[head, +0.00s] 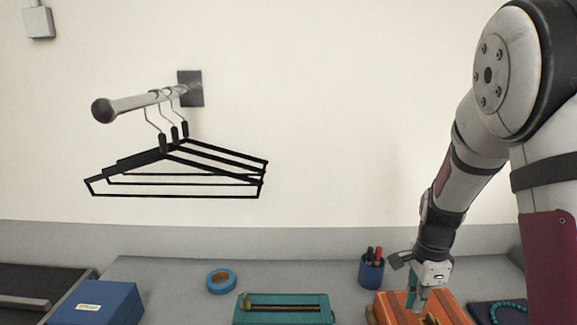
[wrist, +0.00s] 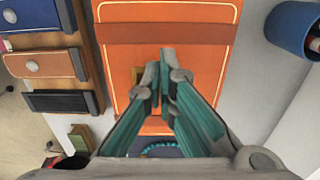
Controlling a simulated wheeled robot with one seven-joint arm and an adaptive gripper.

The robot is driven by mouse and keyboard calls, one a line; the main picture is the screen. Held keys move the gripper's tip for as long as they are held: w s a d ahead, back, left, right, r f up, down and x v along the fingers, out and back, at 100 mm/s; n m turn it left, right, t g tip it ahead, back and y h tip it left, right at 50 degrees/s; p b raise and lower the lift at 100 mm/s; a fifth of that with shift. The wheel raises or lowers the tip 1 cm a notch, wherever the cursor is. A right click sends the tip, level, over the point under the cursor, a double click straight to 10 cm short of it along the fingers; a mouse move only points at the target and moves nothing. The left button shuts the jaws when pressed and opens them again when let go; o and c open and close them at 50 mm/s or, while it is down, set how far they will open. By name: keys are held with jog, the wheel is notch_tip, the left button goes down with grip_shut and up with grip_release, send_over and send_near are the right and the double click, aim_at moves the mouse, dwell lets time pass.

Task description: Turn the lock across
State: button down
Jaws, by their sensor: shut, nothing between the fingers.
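An orange case (head: 457,312) with pale edge stitching stands on the counter at the lower right of the head view. It fills the middle of the wrist view (wrist: 180,12), crossed by a darker band. My gripper (head: 421,303) points down at the case in the head view. In the wrist view my gripper (wrist: 160,78) has its teal fingers drawn together over the case, empty. A small brass-coloured piece (wrist: 137,75) shows just left of the fingertips; I cannot tell whether it is the lock. The fingers hide part of the case front.
A blue pen cup (head: 371,273) stands close behind the case. A dark tray with a teal bead string (head: 507,312) lies to the right. A teal tray (head: 250,316), blue tape roll (head: 221,281) and blue box (head: 98,304) sit further left. Hangers (head: 178,175) hang above.

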jog(key=shift+s+r+p, duration=0.1)
jog(key=shift+r+p, duration=0.8)
jog(key=shift+r, duration=1.45)
jog(key=shift+a+r, duration=0.1)
jog(key=shift+r, duration=0.05)
jog(key=s+a+r+n+t, duration=0.2)
jog(key=s+a+r+n, duration=0.2)
jog(key=s+r+n, duration=0.5)
jog(key=s+a+r+n+t, duration=0.3)
jog(key=s+a+r+n, duration=0.2)
jog(key=s+r+n, duration=0.4)
jog(key=s+r, duration=0.1)
jog(key=s, duration=0.4)
jog(key=shift+s+a+r+t, duration=0.15)
jog(key=shift+s+r+t, duration=0.1)
jog(key=shift+r+t, duration=0.05)
